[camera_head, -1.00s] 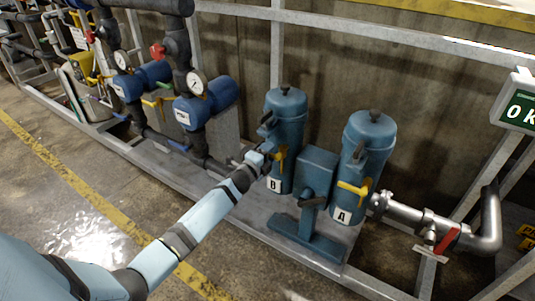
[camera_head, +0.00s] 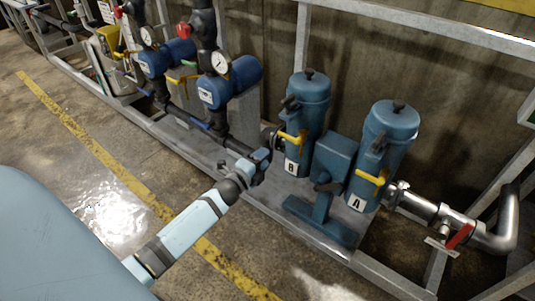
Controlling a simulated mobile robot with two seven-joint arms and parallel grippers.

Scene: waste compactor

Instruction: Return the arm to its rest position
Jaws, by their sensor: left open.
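My left arm comes in from the lower left, light blue with dark joints. My left gripper (camera_head: 258,165) is at its end, small in the picture, in front of and to the left of the blue cylinder marked B (camera_head: 306,115). It is open, and I see nothing held in it. A gap seems to lie between it and the yellow handle (camera_head: 292,137) on cylinder B. My right gripper is not in view.
A blue cylinder marked A (camera_head: 387,145) stands to the right, with a blue valve block (camera_head: 333,160) between the cylinders. Two blue pumps with gauges (camera_head: 232,82) stand behind. A grey metal frame (camera_head: 325,243) edges the skid. The floor beside the yellow line (camera_head: 115,168) is clear.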

